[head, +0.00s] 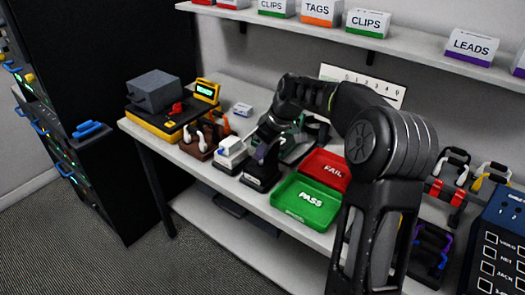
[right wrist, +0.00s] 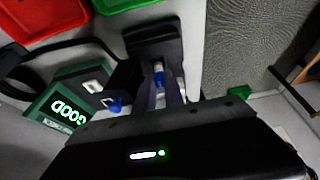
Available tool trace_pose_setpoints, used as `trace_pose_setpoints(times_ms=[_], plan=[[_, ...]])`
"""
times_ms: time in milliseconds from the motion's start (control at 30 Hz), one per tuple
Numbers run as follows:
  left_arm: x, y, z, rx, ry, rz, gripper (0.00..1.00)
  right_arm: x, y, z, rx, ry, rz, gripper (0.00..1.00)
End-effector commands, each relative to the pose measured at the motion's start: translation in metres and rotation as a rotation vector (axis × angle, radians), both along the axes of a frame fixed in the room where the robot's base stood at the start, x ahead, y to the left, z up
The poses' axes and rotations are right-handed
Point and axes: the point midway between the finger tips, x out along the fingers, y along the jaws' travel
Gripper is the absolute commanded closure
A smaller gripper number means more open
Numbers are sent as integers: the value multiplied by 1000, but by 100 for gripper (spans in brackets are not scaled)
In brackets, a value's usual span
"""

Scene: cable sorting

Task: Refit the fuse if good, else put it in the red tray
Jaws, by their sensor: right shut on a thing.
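My right gripper (head: 262,152) reaches down over the bench just left of the trays in the head view. In the right wrist view it (right wrist: 160,92) is shut on a fuse (right wrist: 158,80) with a blue middle and silvery parts. A black block (right wrist: 152,38) lies just beyond the fuse; I cannot tell whether they touch. The green tester (right wrist: 68,108) beside the gripper reads GOOD. The red FAIL tray (head: 327,168) is behind the green PASS tray (head: 305,201). The fuse is hidden in the head view. My left gripper is not in view.
A white block (head: 231,152) and a brown holder (head: 204,141) stand left of the gripper. A yellow-black unit (head: 160,118) is at the bench's left end. A shelf of labelled boxes (head: 320,12) hangs above. A blue panel (head: 500,240) is at the right.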

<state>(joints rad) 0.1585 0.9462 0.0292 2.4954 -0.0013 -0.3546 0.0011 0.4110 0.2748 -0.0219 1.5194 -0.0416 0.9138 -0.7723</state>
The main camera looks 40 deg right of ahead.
Motion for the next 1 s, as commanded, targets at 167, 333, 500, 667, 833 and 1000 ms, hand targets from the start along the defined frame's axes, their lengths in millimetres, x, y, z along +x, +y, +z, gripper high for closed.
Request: trace_pose_setpoints(times_ms=[167,333,500,667,833,1000], plan=[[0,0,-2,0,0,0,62,0,0,0,0,0,0,100],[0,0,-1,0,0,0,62,0,0,0,0,0,0,100],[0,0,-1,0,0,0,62,0,0,0,0,0,0,100],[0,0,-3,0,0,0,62,0,0,-3,0,0,0,100],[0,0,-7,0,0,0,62,0,0,-7,0,0,0,100],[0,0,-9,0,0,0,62,0,0,-10,0,0,0,100]])
